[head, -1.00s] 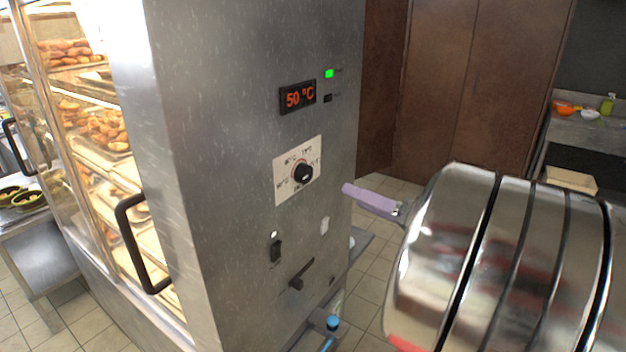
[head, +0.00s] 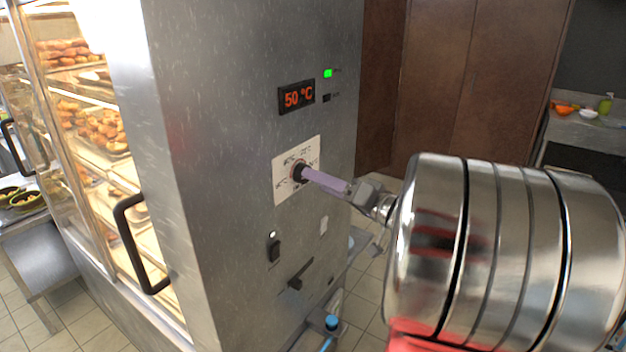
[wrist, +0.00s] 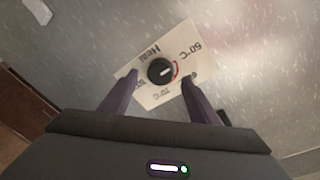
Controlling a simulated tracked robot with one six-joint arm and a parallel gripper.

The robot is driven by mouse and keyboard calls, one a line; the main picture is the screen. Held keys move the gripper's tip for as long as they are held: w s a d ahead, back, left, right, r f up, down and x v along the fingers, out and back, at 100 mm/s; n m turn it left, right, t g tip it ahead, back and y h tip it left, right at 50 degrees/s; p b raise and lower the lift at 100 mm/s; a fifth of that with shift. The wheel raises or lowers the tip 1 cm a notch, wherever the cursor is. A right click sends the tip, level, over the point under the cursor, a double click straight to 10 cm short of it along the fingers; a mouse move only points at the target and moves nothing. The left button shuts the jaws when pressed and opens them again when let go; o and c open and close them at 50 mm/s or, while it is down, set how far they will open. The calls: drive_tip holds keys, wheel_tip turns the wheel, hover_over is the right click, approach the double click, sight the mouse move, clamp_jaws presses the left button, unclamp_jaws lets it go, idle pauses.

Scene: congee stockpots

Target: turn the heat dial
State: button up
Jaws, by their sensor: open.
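The heat dial is a round black knob (wrist: 161,71) with a pale pointer mark, on a cream plate (wrist: 187,43) printed with temperatures and the word Heat. The plate (head: 283,189) is on the steel side panel of a heated cabinet. My gripper (wrist: 159,76) is open in the wrist view, with one purple finger on each side of the knob. I cannot tell whether the fingers touch it. In the head view my gripper (head: 306,173) reaches the dial from the right and hides part of it.
A red display (head: 297,96) above the dial reads 50 °C, with a green light (head: 328,73) beside it. A black switch (head: 274,250) and a dark lever (head: 300,275) are below. Glass doors with a black handle (head: 140,244) and trays of food are at left.

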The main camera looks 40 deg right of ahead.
drive_tip(key=w, duration=0.3)
drive_tip(key=shift+a, duration=0.25)
drive_tip(key=shift+c, duration=0.4)
drive_tip(key=c, duration=1)
